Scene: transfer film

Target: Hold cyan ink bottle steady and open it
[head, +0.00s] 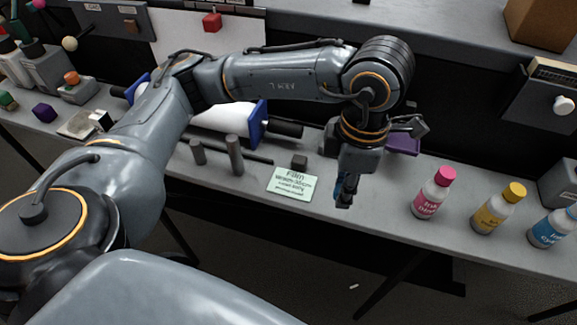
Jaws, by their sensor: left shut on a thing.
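The cyan ink bottle (550,229) stands upright on the grey bench at the right edge of the head view. Its blue cap (572,211) shows at the top and is partly cut off by the picture edge. My left gripper (345,192) points down near the bench's front edge, well to the left of the bottle and apart from it. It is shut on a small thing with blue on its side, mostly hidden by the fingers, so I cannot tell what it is. My right gripper is not in view.
A magenta bottle (431,194) and a yellow bottle (498,210) stand left of the cyan one. A green note card (293,184) and grey posts (234,155) are left of my gripper. A film roll (225,117) lies behind my arm. A shelf overhangs the back.

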